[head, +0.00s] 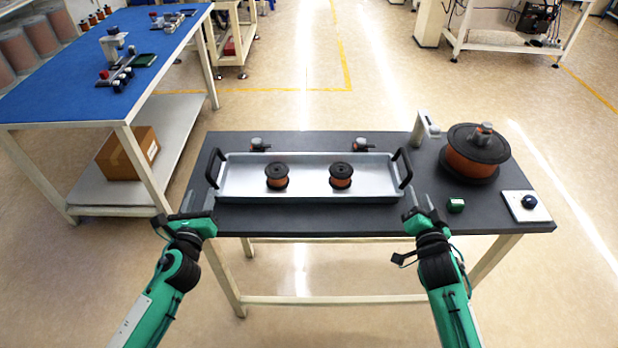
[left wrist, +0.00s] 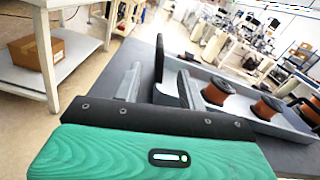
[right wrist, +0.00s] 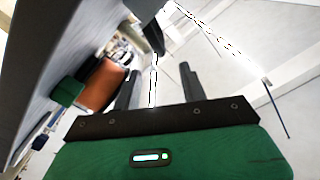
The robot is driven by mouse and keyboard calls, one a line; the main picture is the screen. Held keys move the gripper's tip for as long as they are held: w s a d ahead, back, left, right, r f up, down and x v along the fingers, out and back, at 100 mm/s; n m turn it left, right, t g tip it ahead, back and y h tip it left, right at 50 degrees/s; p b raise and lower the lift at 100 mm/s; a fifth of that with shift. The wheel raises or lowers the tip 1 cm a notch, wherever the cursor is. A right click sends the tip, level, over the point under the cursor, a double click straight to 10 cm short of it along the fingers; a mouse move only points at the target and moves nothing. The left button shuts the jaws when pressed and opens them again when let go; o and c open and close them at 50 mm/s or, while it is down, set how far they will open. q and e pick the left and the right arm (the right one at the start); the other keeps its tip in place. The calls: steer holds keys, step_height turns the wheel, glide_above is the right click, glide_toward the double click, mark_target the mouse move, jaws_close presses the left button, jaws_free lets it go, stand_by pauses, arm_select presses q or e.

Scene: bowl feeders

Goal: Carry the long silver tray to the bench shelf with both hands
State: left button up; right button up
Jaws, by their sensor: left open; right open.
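The long silver tray (head: 310,188) lies on the dark table, with a black handle at each end. Two copper spools (head: 277,176) (head: 341,175) stand in it; they also show in the left wrist view (left wrist: 218,91). My left gripper (head: 198,197) is open, just in front of the left handle (head: 213,166). In the left wrist view that handle (left wrist: 160,62) shows beyond the gap between the fingers (left wrist: 158,76). My right gripper (head: 419,200) is open near the right handle (head: 404,168), apparently not touching it. The bench shelf (head: 188,122) is under the blue bench at left.
A cardboard box (head: 128,153) sits on the bench shelf, with bare shelf beside it. On the dark table (head: 330,221), right of the tray, are a large copper reel (head: 468,160), a small green item (head: 456,205) and a white plate with a black knob (head: 521,207). Floor separates bench and table.

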mark_target(208, 170)
arm_select(q)
steer(key=w, duration=1.2)
steer(key=shift+w, duration=0.25)
arm_select(e)
steer(key=w, duration=1.2)
steer(key=shift+w, duration=0.25)
arm_select(q)
jaws_close()
arm_select(e)
jaws_close()
steer(key=shift+d, duration=0.1)
arm_select(q)
steer(key=shift+r, duration=0.15)
arm_select(e)
steer(key=shift+r, duration=0.2)
